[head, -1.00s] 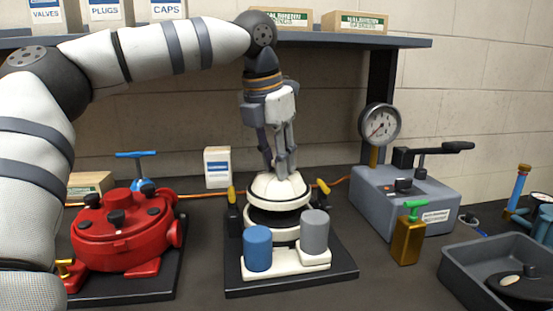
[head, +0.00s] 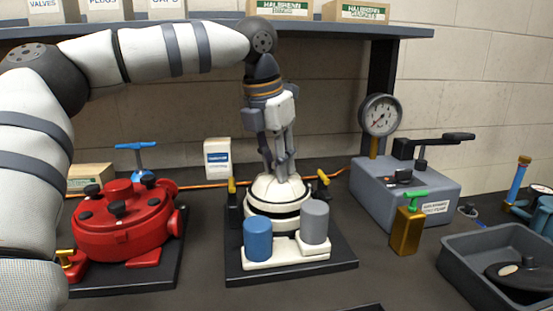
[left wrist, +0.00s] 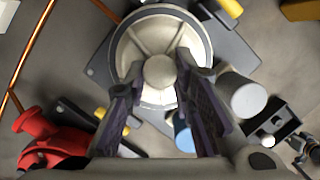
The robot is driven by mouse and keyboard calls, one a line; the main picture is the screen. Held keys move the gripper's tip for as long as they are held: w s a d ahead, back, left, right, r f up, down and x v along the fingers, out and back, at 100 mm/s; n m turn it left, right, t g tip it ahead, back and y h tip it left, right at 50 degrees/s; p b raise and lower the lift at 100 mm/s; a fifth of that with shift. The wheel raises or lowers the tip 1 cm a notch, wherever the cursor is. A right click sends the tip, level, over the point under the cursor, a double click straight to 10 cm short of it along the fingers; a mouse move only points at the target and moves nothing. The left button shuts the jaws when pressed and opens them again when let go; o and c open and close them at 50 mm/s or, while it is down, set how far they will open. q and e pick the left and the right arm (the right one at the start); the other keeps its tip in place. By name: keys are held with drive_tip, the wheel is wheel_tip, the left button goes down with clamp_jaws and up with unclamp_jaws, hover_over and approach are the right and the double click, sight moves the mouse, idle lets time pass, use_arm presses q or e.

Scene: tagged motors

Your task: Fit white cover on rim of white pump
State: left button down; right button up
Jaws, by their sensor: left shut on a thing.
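The white cover (head: 265,187) is a domed ribbed disc, seen from above in the left wrist view (left wrist: 137,47). My left gripper (head: 280,172) points down and is shut on its central knob; its fingers (left wrist: 160,75) flank the knob in the left wrist view. The cover sits level over the white pump (head: 260,222), with a dark band between them. Whether the cover touches the rim all round I cannot tell. The pump stands on a black base plate (head: 240,275) with a blue cylinder (head: 257,240) and a grey cylinder (head: 314,221) in front. My right gripper is not in view.
Yellow-topped clamps (head: 232,187) stand beside the pump. A red pump (head: 120,235) is at left, a grey gauge unit (head: 400,190) at right. A grey tray (head: 460,285) holds a dark disc (head: 520,276). A shelf (head: 340,30) hangs behind my arm.

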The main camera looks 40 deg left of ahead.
use_arm(q)
drive_tip(key=shift+x, duration=0.8)
drive_tip(key=c, duration=1.3)
unclamp_jaws()
drive_tip(key=shift+s+f, duration=0.1)
drive_tip(key=shift+s, duration=0.1)
drive_tip(key=shift+w+v, duration=0.25)
drive_tip(key=shift+v, duration=0.7)
drive_tip(key=shift+w+v, duration=0.2)
drive_tip(key=shift+v, duration=0.75)
drive_tip(key=shift+w+v, duration=0.25)
drive_tip(key=shift+v, duration=0.75)
drive_tip(key=shift+r, duration=0.3)
drive_tip(key=v, duration=1.1)
drive_tip(key=shift+s+r, duration=0.15)
drive_tip(key=shift+r, duration=0.2)
